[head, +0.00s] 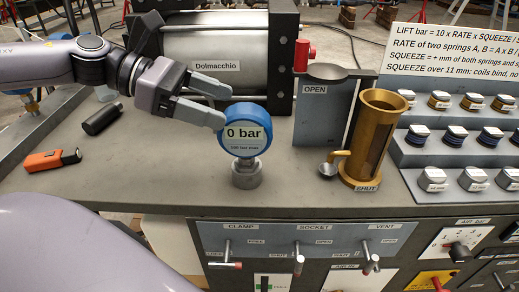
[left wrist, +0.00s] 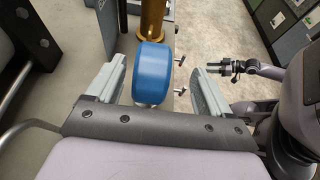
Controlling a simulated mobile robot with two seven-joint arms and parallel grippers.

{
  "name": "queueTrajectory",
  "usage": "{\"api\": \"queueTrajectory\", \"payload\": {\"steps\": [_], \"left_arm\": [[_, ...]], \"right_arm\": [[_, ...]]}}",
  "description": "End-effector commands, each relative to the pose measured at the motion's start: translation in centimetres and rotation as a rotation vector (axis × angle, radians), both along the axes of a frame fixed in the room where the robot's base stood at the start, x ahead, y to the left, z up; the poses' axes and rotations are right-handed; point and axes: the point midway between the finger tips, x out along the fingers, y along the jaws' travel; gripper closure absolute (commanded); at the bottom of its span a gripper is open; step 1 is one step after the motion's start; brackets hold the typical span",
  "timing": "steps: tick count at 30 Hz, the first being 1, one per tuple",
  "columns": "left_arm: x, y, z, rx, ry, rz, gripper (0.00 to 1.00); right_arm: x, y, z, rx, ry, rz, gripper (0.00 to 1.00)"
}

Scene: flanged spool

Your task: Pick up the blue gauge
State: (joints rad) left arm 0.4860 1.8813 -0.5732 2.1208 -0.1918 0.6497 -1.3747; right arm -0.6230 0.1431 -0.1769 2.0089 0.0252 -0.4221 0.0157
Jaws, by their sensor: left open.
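The blue gauge (head: 246,130) stands upright on the bench, its round face reading "0 bar", with a grey metal fitting (head: 247,172) at its base. My left gripper (head: 224,105) comes in from the left with its fingers apart, one near the left side of the gauge and one behind it. In the left wrist view, the blue gauge (left wrist: 153,72) lies between the two fingers (left wrist: 158,85), with gaps visible on both sides. Whether a finger touches it in the head view is hard to tell.
A grey cylinder labelled "Dolmacchio" (head: 215,55) stands behind the gauge. A brass tube (head: 370,140) is to the right, beside a stepped rack (head: 408,160) of springs. A black cylinder (head: 102,119) and an orange lighter-like object (head: 52,160) lie left. Levers (head: 298,262) line the front panel.

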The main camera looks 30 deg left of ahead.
Motion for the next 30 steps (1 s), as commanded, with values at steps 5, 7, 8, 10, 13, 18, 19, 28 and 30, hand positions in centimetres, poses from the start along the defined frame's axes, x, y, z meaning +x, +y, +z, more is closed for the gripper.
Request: {"api": "queueTrajectory", "payload": {"steps": [5,7,8,10,13,18,19,28,30], "left_arm": [[0.1,-0.2,-0.7,-0.001,0.001,-0.001,0.19],[0.3,-0.5,-0.8,-0.001,0.003,-0.002,0.19],[0.4,-0.7,-0.8,0.001,0.002,-0.001,0.19],[0.6,-1.0,-1.0,-0.001,0.003,-0.003,0.19],[0.8,-1.3,-1.2,-0.001,0.002,0.000,0.19],[1.0,-1.6,-1.3,-0.001,0.002,0.001,0.19],[1.1,-1.6,-1.3,-0.001,0.002,0.000,0.19],[1.8,-2.4,-1.7,-0.002,0.005,0.000,0.19],[2.0,-2.6,-1.8,-0.003,0.003,0.002,0.19]], "right_arm": [[-1.1,0.1,-1.1,0.000,0.025,0.007,0.57],[-1.1,0.1,-0.9,-0.001,0.027,0.007,0.57],[-1.2,0.1,-0.8,-0.001,0.026,0.007,0.57],[-1.1,0.0,-0.6,-0.003,0.024,0.007,0.57],[-1.1,-0.1,-0.5,-0.005,0.021,0.006,0.57],[-1.1,-0.4,-0.6,-0.009,0.022,0.001,0.57],[-1.1,-0.4,-0.6,-0.010,0.021,0.002,0.57],[-0.9,-0.5,-0.3,-0.011,0.017,-0.001,0.57],[-0.9,-0.5,-0.3,-0.010,0.016,-0.002,0.57]]}}
